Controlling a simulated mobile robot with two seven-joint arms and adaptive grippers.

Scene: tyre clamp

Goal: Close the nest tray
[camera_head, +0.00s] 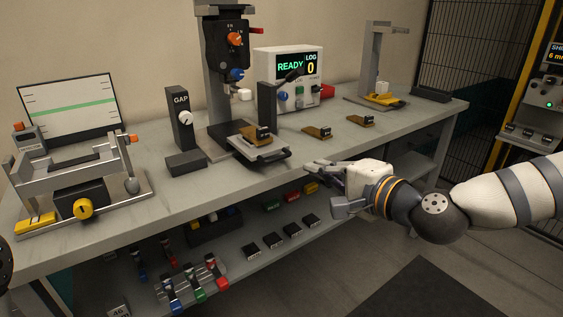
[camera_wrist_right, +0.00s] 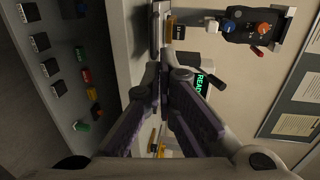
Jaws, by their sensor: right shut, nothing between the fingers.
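In the right wrist view the shut fingers (camera_wrist_right: 164,72) point toward the tray, whose dark edge (camera_wrist_right: 155,28) shows beyond the tips. My left gripper is not in view.
A READY display box (camera_head: 290,75) is behind. A lower shelf (camera_head: 250,255) holds several small parts.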

